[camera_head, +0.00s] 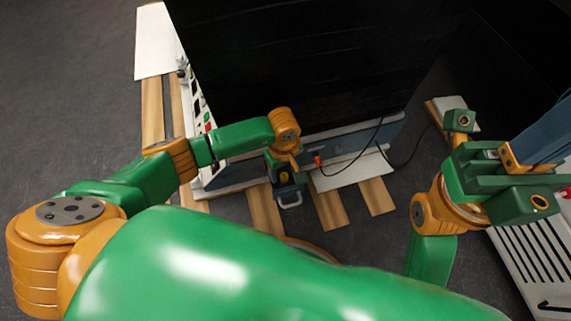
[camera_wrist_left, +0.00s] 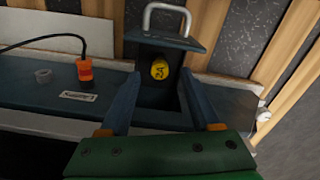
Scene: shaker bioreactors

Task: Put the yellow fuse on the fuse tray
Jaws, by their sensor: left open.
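The yellow fuse (camera_wrist_left: 160,69) shows as a round face with dark marking inside a dark recess. A dark drawer-like part, which looks like the fuse tray (camera_wrist_left: 193,45), carries a pale U-shaped handle right beside the fuse. My left gripper (camera_wrist_left: 159,82) is open, one finger on each side of the fuse; contact cannot be told. In the head view the left gripper (camera_head: 284,168) is at the machine's lower edge. My right gripper (camera_head: 540,135) is at the right edge, its fingertips not clearly shown.
A large black machine (camera_head: 290,70) stands on wooden pallet slats (camera_head: 328,209). A slotted pale panel (camera_head: 530,260) is at lower right.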

